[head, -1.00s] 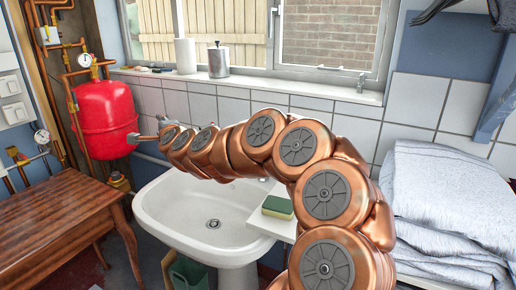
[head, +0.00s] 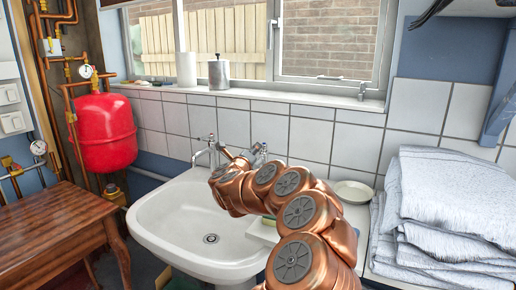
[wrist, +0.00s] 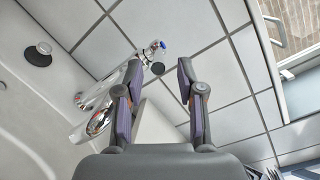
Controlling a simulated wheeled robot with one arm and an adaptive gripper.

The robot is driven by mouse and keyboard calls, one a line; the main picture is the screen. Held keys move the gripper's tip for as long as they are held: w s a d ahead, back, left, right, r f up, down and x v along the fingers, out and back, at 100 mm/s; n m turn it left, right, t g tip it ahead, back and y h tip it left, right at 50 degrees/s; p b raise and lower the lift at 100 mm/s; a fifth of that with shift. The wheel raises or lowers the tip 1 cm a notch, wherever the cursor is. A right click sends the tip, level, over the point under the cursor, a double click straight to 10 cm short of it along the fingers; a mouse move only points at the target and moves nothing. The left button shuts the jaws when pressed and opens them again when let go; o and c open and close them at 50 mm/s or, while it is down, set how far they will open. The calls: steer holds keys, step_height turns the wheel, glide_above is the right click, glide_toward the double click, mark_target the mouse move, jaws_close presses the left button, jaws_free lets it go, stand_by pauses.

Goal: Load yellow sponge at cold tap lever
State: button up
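Two chrome taps stand at the back of the white basin; the left one (head: 208,152) is clear and the right one (head: 259,153) is partly hidden by my arm. In the wrist view, a chrome tap with a blue-marked end (wrist: 160,45) lies just beyond my fingertips. My gripper (wrist: 158,68) is open, with nothing held between its fingers. The head view does not show the gripper clearly. The sponge is not visible in the wrist view.
The white basin (head: 160,222) has a wooden table (head: 60,225) on its left. A pale dish (head: 353,191) and folded grey towels (head: 445,215) are on the right. A tiled wall (head: 305,138) and window sill (head: 330,100) close off the back.

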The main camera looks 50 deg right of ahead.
steer(key=shift+p+x, duration=0.35)
steer(key=shift+x, duration=2.75)
steer(key=shift+w, duration=0.1)
jaws_close()
